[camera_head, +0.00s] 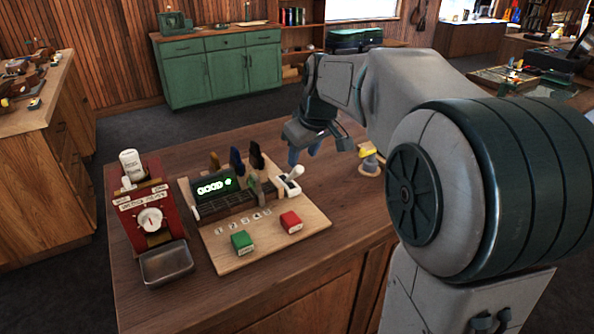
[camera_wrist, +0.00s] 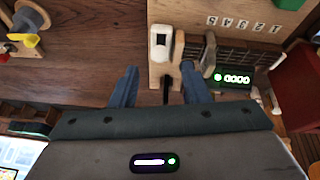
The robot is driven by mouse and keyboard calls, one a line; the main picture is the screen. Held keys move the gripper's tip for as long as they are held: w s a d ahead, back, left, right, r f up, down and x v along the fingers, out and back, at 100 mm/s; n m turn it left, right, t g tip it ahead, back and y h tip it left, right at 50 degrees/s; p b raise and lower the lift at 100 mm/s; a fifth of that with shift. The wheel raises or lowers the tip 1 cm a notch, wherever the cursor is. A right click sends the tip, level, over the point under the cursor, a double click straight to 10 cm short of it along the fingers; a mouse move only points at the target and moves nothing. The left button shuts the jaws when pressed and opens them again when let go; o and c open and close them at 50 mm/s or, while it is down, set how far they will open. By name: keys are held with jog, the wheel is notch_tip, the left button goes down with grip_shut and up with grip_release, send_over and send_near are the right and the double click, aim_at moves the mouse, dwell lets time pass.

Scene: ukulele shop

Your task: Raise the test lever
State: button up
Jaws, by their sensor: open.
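The test lever (camera_head: 296,173) has a pale handle and a white housing at the right end of the wooden test board (camera_head: 226,249). In the wrist view the white lever housing (camera_wrist: 161,38) is beyond my fingertips, near the top centre. My gripper (camera_head: 304,153) is open and empty, just behind and to the right of the lever. In the wrist view its two blue fingers (camera_wrist: 160,88) are apart, with wooden tabletop and the pale edge of the board between them. I cannot tell whether a finger touches the lever.
A lit green display (camera_head: 215,186), a green block (camera_head: 242,242) and a red block (camera_head: 290,222) are on the board. A red dial device (camera_head: 151,217) and a metal tray (camera_head: 166,263) stand left. A yellow-topped item (camera_head: 369,158) stands right of my gripper.

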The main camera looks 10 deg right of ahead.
aim_at(299, 167)
jog(key=x, duration=0.8)
jog(key=shift+r, duration=0.1)
grip_shut()
